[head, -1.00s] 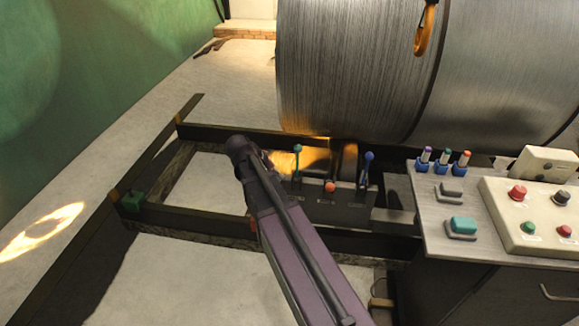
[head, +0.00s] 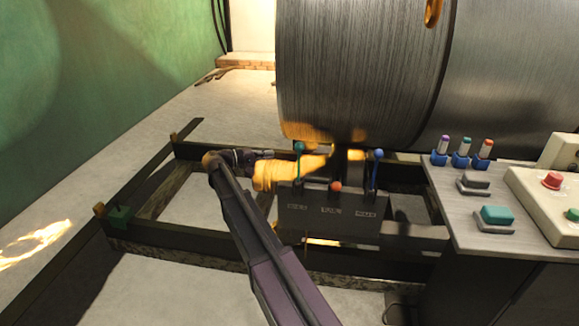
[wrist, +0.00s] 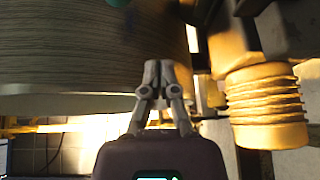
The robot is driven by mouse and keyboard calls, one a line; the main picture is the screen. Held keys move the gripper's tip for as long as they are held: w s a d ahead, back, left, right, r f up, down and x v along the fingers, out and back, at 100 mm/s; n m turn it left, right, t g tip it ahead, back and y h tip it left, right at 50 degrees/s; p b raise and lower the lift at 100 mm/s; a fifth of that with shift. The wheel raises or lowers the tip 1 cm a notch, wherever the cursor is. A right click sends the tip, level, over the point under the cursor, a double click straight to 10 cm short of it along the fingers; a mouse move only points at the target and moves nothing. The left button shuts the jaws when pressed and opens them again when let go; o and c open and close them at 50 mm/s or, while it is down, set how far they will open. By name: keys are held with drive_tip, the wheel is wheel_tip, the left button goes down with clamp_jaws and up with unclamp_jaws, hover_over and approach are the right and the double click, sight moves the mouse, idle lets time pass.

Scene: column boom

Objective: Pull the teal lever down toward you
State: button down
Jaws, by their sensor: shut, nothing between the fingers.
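The teal lever (head: 299,149) stands upright on the dark lever box (head: 325,215), leftmost of three levers, with a round teal knob on top. My gripper (head: 270,154) is just left of the knob at about its height, with a small gap visible between them. In the wrist view my gripper (wrist: 157,66) has its fingertips together, with nothing held. A teal patch (wrist: 117,2), probably the lever's knob, is cut off at the top edge there. The lever's shaft is not clear in that view.
A red-knobbed lever (head: 335,187) and a blue-knobbed lever (head: 378,155) stand to the right. A large metal drum (head: 360,70) is above and behind. A yellow ribbed part (head: 275,174) lies close under my gripper. A button console (head: 535,205) stands at right.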

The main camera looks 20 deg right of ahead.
sight(299, 165)
drive_tip(key=shift+w+a+h, duration=0.15)
drive_tip(key=shift+w+h, duration=0.15)
drive_tip(key=shift+w, duration=0.25)
drive_tip(key=d, duration=1)
drive_tip(key=s, duration=0.1)
drive_tip(key=s+a, duration=0.1)
drive_tip(key=s, duration=0.2)
drive_tip(key=shift+s+a, duration=0.2)
drive_tip(key=shift+a, duration=0.05)
